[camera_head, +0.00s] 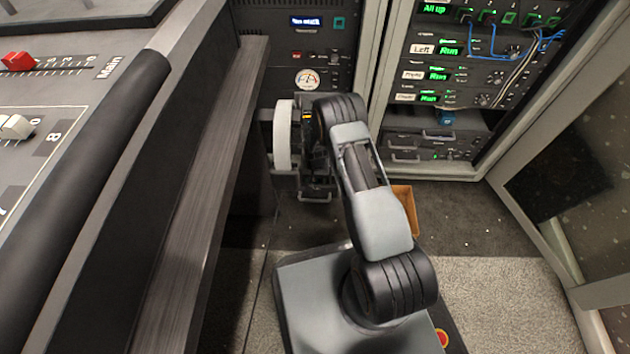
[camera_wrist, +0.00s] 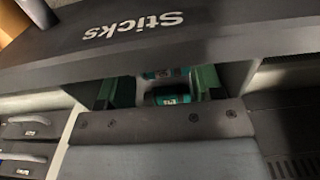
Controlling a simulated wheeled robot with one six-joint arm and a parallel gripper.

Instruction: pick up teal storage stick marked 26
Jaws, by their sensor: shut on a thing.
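My gripper (camera_wrist: 156,88) is seen in the wrist view with a green finger pad on each side. It is shut on a small teal and black stick (camera_wrist: 171,96), which sits between the pads; any number on it is too small to read. Another teal-marked piece (camera_wrist: 166,73) shows just behind it. Both are in a shadowed opening under a dark panel lettered "Sticks" (camera_wrist: 133,25). In the head view my arm reaches toward the equipment rack, and its own links hide the fingertips and the stick.
A console with faders (camera_head: 60,105) and a dark padded edge lies at left. Rack units with green displays (camera_head: 440,75) and blue cables (camera_head: 492,42) stand at back right. A brown box (camera_head: 404,200) is on the floor behind my arm. Carpet (camera_head: 500,290) at right is clear.

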